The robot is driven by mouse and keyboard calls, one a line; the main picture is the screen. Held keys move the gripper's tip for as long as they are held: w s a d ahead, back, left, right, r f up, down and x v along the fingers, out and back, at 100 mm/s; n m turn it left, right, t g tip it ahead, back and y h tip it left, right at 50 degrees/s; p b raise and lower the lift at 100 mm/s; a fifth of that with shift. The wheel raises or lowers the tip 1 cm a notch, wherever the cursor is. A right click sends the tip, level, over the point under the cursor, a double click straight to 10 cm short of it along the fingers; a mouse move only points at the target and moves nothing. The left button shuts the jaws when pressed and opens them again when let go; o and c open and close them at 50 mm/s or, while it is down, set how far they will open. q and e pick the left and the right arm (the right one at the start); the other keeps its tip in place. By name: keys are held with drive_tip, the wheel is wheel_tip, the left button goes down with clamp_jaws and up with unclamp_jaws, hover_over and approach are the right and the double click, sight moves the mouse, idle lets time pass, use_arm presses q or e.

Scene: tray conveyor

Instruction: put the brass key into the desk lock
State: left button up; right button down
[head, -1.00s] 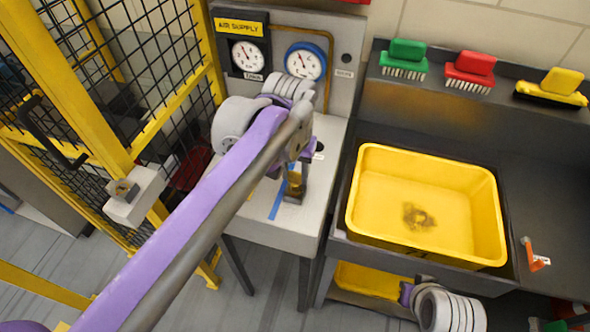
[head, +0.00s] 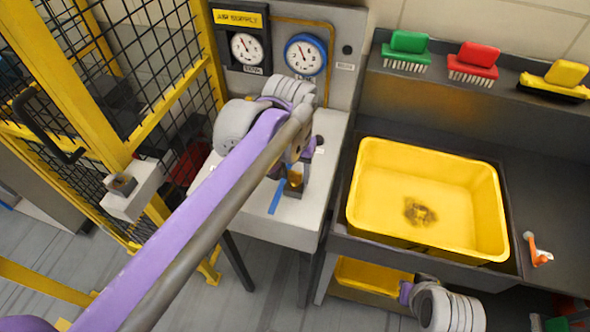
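My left arm reaches from the lower left to the light grey desk (head: 285,232). Its wrist hides most of the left gripper (head: 294,182), which points down over the desk. A small dark piece with a brass-coloured patch shows there; I cannot tell whether this is the key, the lock or part of the gripper. The finger opening cannot be made out. No brass key or desk lock can be clearly told apart. My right gripper is out of view; only part of my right arm shows at the bottom.
A blue strip (head: 274,197) lies on the desk. An air supply panel (head: 344,95) stands behind it. A yellow tub (head: 362,190) sits to the right, below several brushes. A yellow-framed mesh fence (head: 88,95) with a grey box (head: 130,198) stands on the left.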

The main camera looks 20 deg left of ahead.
use_arm(q)
drive_tip(key=o, duration=0.3)
wheel_tip(320, 180, up, 11)
drive_tip(key=s, duration=0.1)
drive_tip(key=shift+s+p, duration=0.15)
drive_tip(key=shift+p, duration=0.25)
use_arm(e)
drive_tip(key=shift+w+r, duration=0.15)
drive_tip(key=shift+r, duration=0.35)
use_arm(q)
drive_tip(key=shift+s+f, duration=0.1)
drive_tip(key=shift+f, duration=0.1)
